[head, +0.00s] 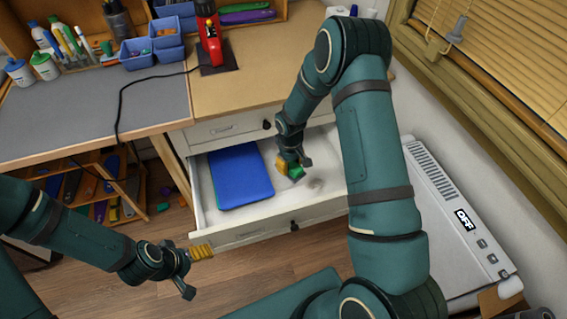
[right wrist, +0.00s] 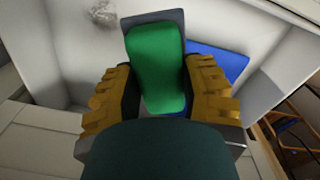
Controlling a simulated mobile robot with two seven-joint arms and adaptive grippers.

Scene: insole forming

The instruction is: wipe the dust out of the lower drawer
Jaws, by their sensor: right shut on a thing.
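The lower drawer (head: 262,228) is pulled open; its inside is white. A grey dust smudge (head: 316,184) lies on its floor towards the right, and it also shows at the top of the right wrist view (right wrist: 103,14). My right gripper (head: 291,169) is inside the drawer, just left of the smudge. It is shut on a green and grey block, perhaps a sponge (right wrist: 157,70), gripped between the yellow finger pads. Whether the block touches the drawer floor I cannot tell. My left gripper (head: 196,271) is open and empty, outside the drawer at the lower left.
A blue flat pad (head: 240,177) lies in the drawer's left part. A closed upper drawer (head: 224,129) is above. A red tool (head: 209,38) stands on the desk. A white heater (head: 455,218) stands right of the cabinet. Floor in front is clear.

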